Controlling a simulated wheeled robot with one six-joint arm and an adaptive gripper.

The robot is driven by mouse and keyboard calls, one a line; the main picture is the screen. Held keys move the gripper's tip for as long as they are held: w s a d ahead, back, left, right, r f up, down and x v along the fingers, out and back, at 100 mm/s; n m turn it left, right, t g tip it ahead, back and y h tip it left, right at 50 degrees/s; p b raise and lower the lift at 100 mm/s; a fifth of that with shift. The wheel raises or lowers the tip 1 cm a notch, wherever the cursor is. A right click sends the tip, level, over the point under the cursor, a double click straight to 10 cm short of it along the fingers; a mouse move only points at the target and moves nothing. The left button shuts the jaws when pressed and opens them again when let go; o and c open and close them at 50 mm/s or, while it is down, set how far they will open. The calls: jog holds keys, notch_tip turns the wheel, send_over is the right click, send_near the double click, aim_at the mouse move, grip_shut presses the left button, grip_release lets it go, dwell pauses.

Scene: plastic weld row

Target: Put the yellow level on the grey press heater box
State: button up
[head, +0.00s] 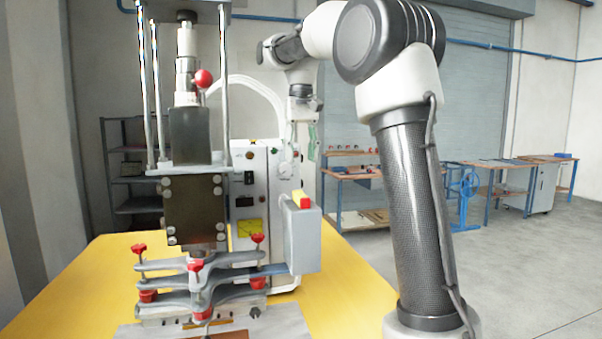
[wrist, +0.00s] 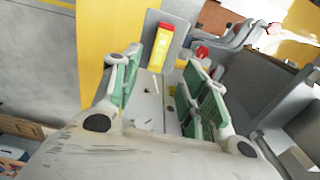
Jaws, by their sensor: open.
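The yellow level (head: 301,200), with a red end, lies on top of the grey box (head: 304,242) at the press's right side. In the wrist view the level (wrist: 161,48) lies lengthwise on the grey top (wrist: 150,24), just beyond my fingertips. My gripper (head: 303,138) points down above the level, clear of it. In the wrist view my gripper (wrist: 160,68) is open, its green-padded fingers apart with nothing held between them. The level's underside is hidden.
The press (head: 195,215) with red knobs stands left of the box on a yellow table (head: 345,285). A white control cabinet (head: 250,190) stands behind. Workbenches (head: 350,172) and a blue stand (head: 463,195) are farther back. Open floor lies at the right.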

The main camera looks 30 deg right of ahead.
jog(key=s+f+n+t, duration=0.1)
jog(key=s+f+t, duration=0.15)
jog(key=s, duration=1.25)
jog(key=s+f+n+t, duration=0.1)
jog(key=s+f+t, duration=0.1)
jog(key=s+f, duration=1.1)
jog(key=shift+s+f, duration=0.3)
jog(key=shift+f, duration=0.15)
